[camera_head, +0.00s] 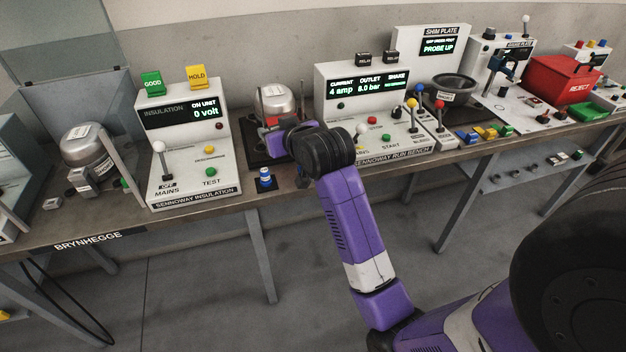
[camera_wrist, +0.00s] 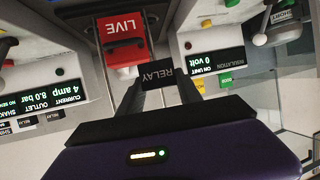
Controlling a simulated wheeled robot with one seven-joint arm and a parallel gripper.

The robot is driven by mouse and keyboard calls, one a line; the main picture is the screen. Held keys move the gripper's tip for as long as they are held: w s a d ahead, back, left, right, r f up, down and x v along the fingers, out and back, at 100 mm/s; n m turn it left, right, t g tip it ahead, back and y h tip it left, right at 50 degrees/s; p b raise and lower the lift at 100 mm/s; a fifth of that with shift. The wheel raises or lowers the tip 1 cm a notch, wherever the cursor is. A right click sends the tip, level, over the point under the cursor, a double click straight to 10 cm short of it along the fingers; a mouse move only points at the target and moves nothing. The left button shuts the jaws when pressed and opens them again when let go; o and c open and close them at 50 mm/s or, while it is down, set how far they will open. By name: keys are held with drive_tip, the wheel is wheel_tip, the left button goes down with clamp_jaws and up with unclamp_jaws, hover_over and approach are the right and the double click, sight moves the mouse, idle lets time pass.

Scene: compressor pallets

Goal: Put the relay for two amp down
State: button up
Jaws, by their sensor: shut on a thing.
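The relay (camera_wrist: 166,76), a dark block with white lettering, is between the two fingers of my gripper (camera_wrist: 159,92) in the wrist view, and the gripper is shut on it. In the head view my gripper (camera_head: 277,143) is at the run bench's left, in front of the silver compressor (camera_head: 276,98), and the held relay is hidden there. A red LIVE block (camera_wrist: 122,40) is just beyond the relay in the wrist view. The run bench display (camera_head: 367,88) reads 4 amp and 8.0 bar. Another relay (camera_head: 364,58) sits on top of that bench.
The insulation tester (camera_head: 192,150) with green GOOD and yellow HOLD blocks stands to the left and reads 0 volt. A second compressor (camera_head: 88,150) is further left. A blue-topped part (camera_head: 264,176) stands near the table edge. Run bench levers and buttons are close at the right.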

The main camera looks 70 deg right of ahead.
drive_tip(key=s+d+r+m+g+h+b, duration=0.1)
drive_tip(key=s+d+r+m+g+h, duration=0.15)
drive_tip(key=s+d+r, duration=0.4)
drive_tip(key=shift+t, duration=0.25)
drive_tip(key=f, duration=0.7)
drive_tip(key=f+b, duration=0.1)
drive_tip(key=f, duration=0.6)
drive_tip(key=d+f+b, duration=0.1)
drive_tip(key=f, duration=0.6)
drive_tip(key=shift+s, duration=0.2)
drive_tip(key=o, duration=1.4)
drive_tip(key=shift+f, duration=0.15)
drive_tip(key=shift+c, duration=0.2)
